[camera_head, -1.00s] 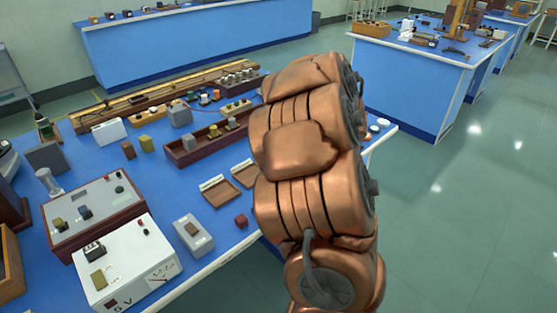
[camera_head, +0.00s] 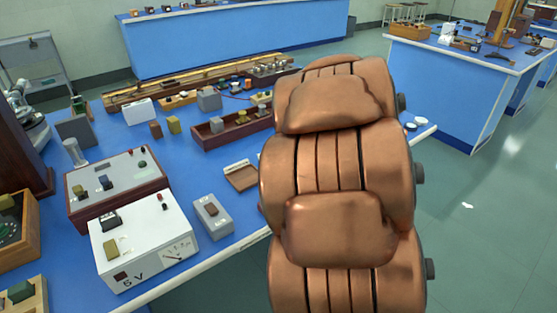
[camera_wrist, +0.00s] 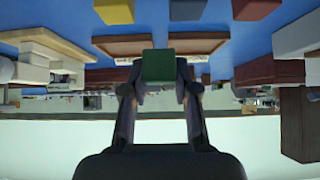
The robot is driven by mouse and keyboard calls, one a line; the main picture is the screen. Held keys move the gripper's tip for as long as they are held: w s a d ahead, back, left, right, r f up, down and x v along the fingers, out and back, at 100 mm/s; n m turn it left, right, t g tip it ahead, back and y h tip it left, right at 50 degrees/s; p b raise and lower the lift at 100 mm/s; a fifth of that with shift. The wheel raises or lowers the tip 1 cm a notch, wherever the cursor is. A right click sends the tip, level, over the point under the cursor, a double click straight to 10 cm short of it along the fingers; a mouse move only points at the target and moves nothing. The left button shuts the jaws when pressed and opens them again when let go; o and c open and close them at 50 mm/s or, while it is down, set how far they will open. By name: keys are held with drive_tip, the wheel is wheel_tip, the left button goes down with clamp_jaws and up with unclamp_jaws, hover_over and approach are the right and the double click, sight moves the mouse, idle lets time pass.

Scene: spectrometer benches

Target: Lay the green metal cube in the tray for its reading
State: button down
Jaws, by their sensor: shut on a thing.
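In the wrist view, which looks upside down, my gripper (camera_wrist: 158,78) is shut on the green metal cube (camera_wrist: 158,64). The cube sits between the two fingertips, seen against brown tray edges (camera_wrist: 118,46) and the blue bench top. Whether the cube touches anything there cannot be told. In the head view, a shallow brown tray (camera_head: 241,180) with a white label strip lies on the blue bench, left of my arm. Its right part is close to my arm's outline. My gripper and the cube are hidden behind my copper-coloured arm in the head view.
A grey box (camera_head: 212,217) and a white meter (camera_head: 145,243) stand left of the tray near the bench's front edge. A long dark-red wooden box (camera_head: 215,138) lies behind it.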

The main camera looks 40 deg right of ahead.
drive_tip(key=w+d, duration=0.2)
drive_tip(key=w, duration=0.2)
drive_tip(key=w+d+f, duration=0.1)
drive_tip(key=w+d, duration=0.1)
drive_tip(key=w, duration=0.2)
drive_tip(key=w+d, duration=0.2)
drive_tip(key=w, duration=0.2)
drive_tip(key=shift+w+d+f, duration=0.2)
drive_tip(key=shift+d, duration=0.1)
drive_tip(key=shift+f+b, duration=0.5)
drive_tip(key=shift+f, duration=1.2)
drive_tip(key=c, duration=0.9)
unclamp_jaws()
drive_tip(key=shift+f, duration=0.15)
